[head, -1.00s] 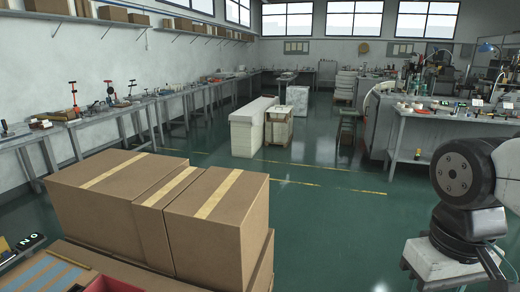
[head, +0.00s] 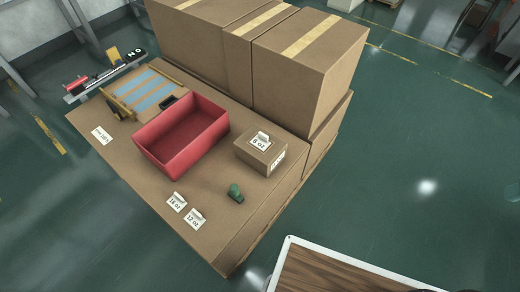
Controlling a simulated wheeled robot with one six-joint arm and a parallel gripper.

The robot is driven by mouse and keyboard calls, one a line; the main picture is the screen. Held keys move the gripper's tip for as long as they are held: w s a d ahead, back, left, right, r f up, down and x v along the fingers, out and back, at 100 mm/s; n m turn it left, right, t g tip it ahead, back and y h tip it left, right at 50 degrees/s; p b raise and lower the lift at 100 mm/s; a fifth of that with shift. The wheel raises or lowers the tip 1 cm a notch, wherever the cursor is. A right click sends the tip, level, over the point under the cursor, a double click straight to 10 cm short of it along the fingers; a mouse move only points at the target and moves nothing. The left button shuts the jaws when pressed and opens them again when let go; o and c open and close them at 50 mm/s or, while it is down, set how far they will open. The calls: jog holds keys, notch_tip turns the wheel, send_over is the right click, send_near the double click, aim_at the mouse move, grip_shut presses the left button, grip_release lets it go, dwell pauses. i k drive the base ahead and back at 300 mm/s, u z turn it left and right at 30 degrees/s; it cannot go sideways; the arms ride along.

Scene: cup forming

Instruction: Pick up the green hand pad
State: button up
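The green hand pad (head: 235,192) is a small dark-green piece with a rounded top. It sits on the brown cardboard surface (head: 150,177), near its right edge. It stands apart from the red bin and the small box around it. My gripper is not in view now, so I cannot see where it is relative to the pad.
A red open bin (head: 183,136) stands left of the pad, and a small "8 oz" box (head: 261,152) behind it. Cards (head: 195,218) lie in front. Large cartons (head: 311,60) rise at the back. A wood-topped white-edged surface (head: 335,272) is at the bottom right.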

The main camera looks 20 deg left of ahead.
aim_at(234, 193)
jog(key=u, duration=1.45)
jog(key=k, duration=0.5)
jog(key=z, duration=1.05)
jog(key=i, duration=0.85)
jog(key=u, duration=2)
